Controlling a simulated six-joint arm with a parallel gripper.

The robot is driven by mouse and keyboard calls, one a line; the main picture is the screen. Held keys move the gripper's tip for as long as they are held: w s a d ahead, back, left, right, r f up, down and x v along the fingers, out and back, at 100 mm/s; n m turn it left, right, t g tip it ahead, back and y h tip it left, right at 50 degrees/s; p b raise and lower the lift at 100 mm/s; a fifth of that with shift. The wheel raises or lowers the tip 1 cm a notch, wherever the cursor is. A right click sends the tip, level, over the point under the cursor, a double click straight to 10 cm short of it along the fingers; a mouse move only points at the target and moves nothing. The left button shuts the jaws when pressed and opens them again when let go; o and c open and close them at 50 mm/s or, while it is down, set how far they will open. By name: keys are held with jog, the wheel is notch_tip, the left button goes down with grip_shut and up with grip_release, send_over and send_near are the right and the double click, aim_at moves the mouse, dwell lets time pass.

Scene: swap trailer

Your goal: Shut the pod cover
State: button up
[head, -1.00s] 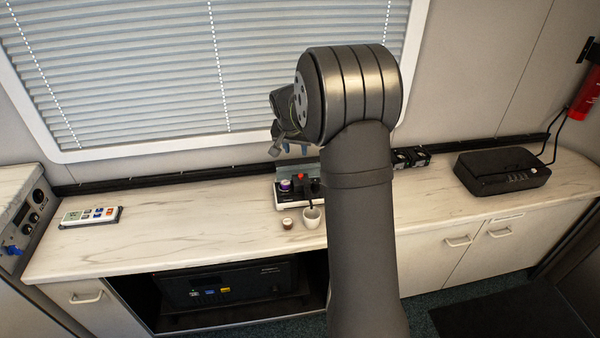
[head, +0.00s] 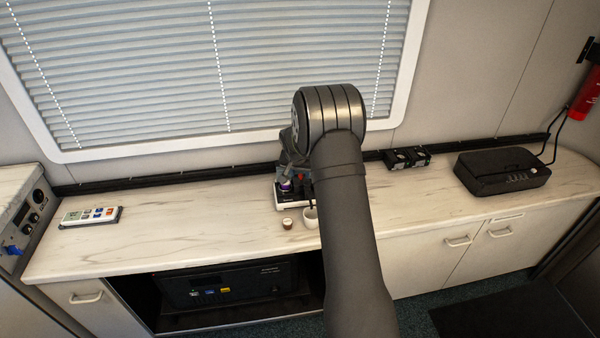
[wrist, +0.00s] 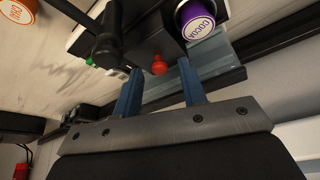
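The dark pod machine (head: 292,200) stands on the counter, partly hidden behind my arm. In the wrist view, its black body (wrist: 150,45) bears a red knob (wrist: 159,66) and a purple cocoa pod (wrist: 196,22). A grey-blue plate (wrist: 222,66), apparently the raised pod cover, runs along the machine's back edge, behind my fingers. My gripper (wrist: 160,82) is open, its two blue fingers apart with the red knob showing between the tips. I cannot tell whether a finger touches the plate. In the head view, my gripper (head: 288,168) is just above and behind the machine.
A remote-like panel (head: 90,216) lies at the left. Black blocks (head: 407,158) and a black box (head: 502,170) are at the right. The left counter is mostly clear.

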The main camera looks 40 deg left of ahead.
grip_shut()
jog(key=shift+s+a, duration=2.1)
jog(key=shift+a, duration=0.1)
grip_release()
jog(key=v, duration=1.7)
jog(key=shift+s, duration=0.2)
jog(key=shift+d+r, duration=0.1)
jog(key=x, duration=1.7)
jog(key=shift+w, duration=0.3)
